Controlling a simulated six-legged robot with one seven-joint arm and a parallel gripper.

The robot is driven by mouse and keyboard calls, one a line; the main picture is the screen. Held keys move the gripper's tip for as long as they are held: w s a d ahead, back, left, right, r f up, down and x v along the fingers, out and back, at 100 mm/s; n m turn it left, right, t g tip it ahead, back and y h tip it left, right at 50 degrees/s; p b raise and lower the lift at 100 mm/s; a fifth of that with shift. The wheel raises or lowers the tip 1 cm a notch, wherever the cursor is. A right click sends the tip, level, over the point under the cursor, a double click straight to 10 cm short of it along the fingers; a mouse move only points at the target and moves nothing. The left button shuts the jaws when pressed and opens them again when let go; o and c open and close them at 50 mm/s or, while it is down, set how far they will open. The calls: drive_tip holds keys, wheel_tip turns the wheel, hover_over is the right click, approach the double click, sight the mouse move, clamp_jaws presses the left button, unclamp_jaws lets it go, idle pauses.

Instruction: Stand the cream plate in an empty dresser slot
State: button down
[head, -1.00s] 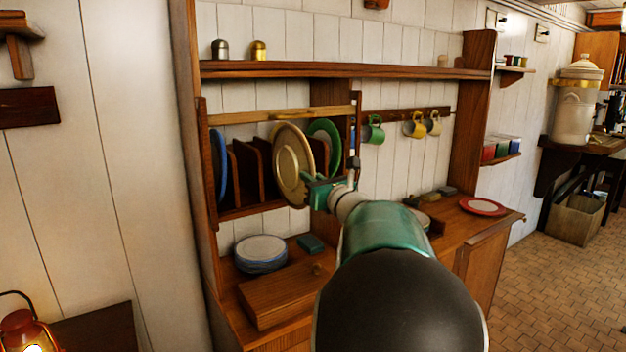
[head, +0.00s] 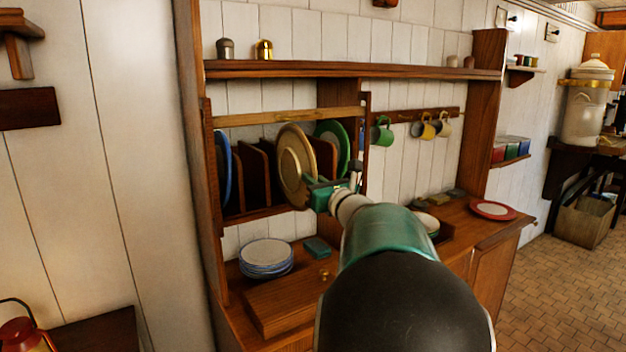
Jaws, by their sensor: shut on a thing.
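The cream plate (head: 293,160) is upright, face turned to the left, in front of the dresser's plate rack (head: 262,212). My gripper (head: 312,193) is shut on its lower right edge. The rack has upright wooden dividers (head: 256,172). A blue plate (head: 223,165) stands in the slot at the far left. Slots between the blue plate and the cream plate look empty. The cream plate hides part of the rack, so I cannot tell whether it is inside a slot.
A wooden rail (head: 285,117) crosses the rack's upper front. Stacked plates (head: 266,256), a green block (head: 317,246) and a wooden box (head: 285,300) are on the counter below. Mugs (head: 424,127) hang at right. A red-rimmed plate (head: 493,210) lies on the right counter.

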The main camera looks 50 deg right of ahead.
drive_tip(key=shift+w+f, duration=0.1)
drive_tip(key=shift+w, duration=0.15)
drive_tip(key=shift+s+r, duration=0.1)
drive_tip(key=shift+r, duration=0.25)
idle(0.3)
approach(281, 168)
drive_tip(key=shift+w+d+r, duration=0.5)
drive_tip(key=shift+w+d, duration=0.05)
drive_tip(key=shift+w, duration=0.3)
drive_tip(key=shift+w+d+r, duration=0.5)
drive_tip(key=shift+w+d, duration=0.05)
drive_tip(key=shift+w, duration=0.25)
idle(0.4)
drive_tip(key=shift+f+x, duration=0.2)
drive_tip(key=shift+x, duration=1.15)
drive_tip(key=shift+f+x, duration=0.25)
drive_tip(key=shift+x, duration=1.05)
drive_tip(key=shift+f+x, duration=0.2)
drive_tip(key=shift+x, duration=1.15)
drive_tip(key=shift+w+d+f, duration=0.1)
drive_tip(key=shift+w+f, duration=0.2)
drive_tip(key=shift+f, duration=0.35)
